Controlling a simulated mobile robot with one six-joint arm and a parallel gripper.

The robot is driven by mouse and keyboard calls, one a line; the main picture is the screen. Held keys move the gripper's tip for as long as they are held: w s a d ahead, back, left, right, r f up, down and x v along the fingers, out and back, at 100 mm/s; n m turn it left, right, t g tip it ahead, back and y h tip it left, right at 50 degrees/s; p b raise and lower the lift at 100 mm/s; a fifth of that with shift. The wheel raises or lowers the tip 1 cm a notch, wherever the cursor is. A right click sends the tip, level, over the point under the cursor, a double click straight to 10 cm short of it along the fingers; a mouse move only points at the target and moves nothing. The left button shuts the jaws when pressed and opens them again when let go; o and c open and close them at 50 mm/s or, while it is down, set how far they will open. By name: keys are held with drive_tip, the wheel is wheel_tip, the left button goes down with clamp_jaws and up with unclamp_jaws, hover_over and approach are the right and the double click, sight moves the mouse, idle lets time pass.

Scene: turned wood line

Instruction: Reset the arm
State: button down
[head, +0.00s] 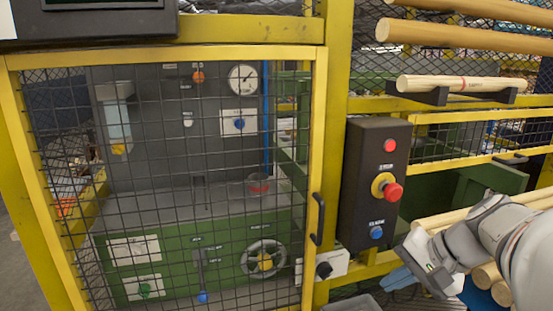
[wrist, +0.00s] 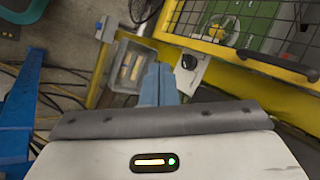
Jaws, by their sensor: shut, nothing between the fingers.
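My gripper (head: 394,280) is at the lower right of the head view, with its blue fingers pointing left, below the black control box (head: 372,185). In the wrist view the blue fingers (wrist: 159,80) are together and hold nothing. My arm reaches in from the right edge of the head view. The gripper appears apart from the box and the yellow frame.
A yellow-framed mesh door (head: 320,120) with a black handle (head: 319,218) closes off the green machine (head: 200,255). The box carries a red mushroom button (head: 392,192). Wooden rods (head: 460,36) lie on the right. A grey bin (wrist: 128,70) holds short wood pieces.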

drive_tip(key=s+a+f+n+g+h+p, duration=0.2)
drive_tip(key=s+a+n+h+p, duration=0.2)
drive_tip(key=s+a+n, duration=0.3)
drive_tip(key=shift+s+a+f+n+h, duration=0.15)
drive_tip(key=shift+a+f+n+h, duration=0.1)
drive_tip(key=shift+a+n+h, duration=0.6)
drive_tip(key=shift+a, duration=0.1)
